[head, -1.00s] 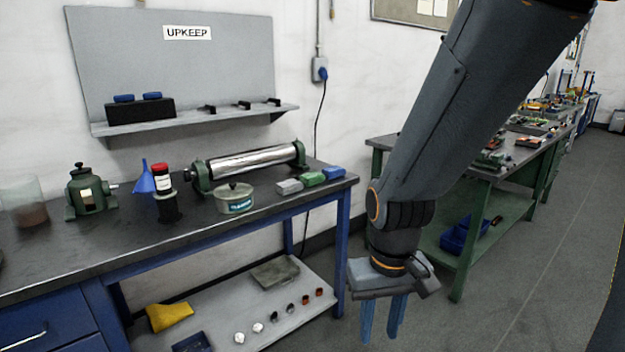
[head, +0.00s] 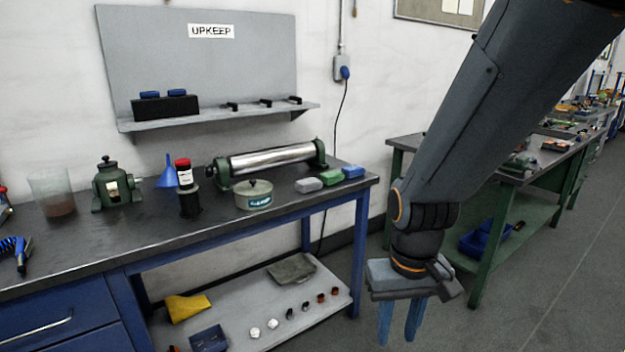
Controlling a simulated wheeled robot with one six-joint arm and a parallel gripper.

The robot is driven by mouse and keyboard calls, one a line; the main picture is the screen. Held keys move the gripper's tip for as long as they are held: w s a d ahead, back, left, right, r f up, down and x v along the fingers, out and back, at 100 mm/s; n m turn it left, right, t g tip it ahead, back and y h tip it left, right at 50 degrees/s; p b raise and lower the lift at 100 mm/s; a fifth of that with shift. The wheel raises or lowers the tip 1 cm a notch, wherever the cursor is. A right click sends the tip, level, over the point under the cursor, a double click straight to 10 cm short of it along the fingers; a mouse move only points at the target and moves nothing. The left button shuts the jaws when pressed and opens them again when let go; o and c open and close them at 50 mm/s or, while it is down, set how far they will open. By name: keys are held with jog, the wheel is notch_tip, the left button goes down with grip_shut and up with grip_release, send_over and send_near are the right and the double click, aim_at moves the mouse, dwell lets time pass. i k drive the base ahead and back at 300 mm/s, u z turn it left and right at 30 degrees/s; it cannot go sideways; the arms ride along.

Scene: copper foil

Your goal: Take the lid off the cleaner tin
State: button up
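The cleaner tin (head: 254,202) is a squat, round, pale grey-green tin with a teal label. It stands upright on the dark bench top, in front of the roller. Its lid (head: 254,187) sits on top and has a small dark knob. My gripper (head: 400,322) hangs in front of the bench's right end, to the right of and lower than the tin in the picture. Its two blue fingers point down and are apart, with nothing seen between them.
A steel roller (head: 270,160) on green stands lies behind the tin. A black bottle with a red cap (head: 184,174) and a blue funnel (head: 167,173) stand left. Grey, green and blue blocks (head: 330,178) lie right. The bench front (head: 150,245) is clear.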

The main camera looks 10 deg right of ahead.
aim_at(251, 188)
jog(key=u, duration=0.85)
jog(key=i, duration=1.3)
jog(key=z, duration=0.05)
